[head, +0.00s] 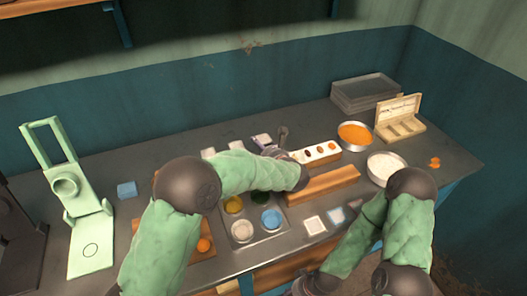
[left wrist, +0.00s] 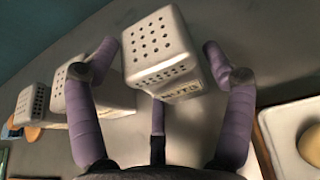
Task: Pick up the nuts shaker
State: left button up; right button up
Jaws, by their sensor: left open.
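The nuts shaker (left wrist: 158,45) is a white box with rounded edges, holes in its top and side, and lettering that reads as NUTS. In the left wrist view it stands between the two purple fingers of my open left gripper (left wrist: 159,52). Gaps show on both sides, so the fingers appear not to touch it. In the head view my left gripper (head: 276,143) is at the back of the counter, by the rightmost pale shaker (head: 262,139), partly covering it. My right arm reaches in at the lower right; its gripper is beyond the bottom edge.
Two more white shakers (left wrist: 73,88) stand in a row left of the nuts shaker. A tray of coloured bowls (head: 242,231) sits below my left forearm.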

pick_arm(q)
jog(key=shift+w+a, duration=0.15)
jog(key=shift+w, duration=0.2)
jog(key=c, duration=1)
jog(key=shift+c, duration=0.2)
jog(key=shift+r, duration=0.1)
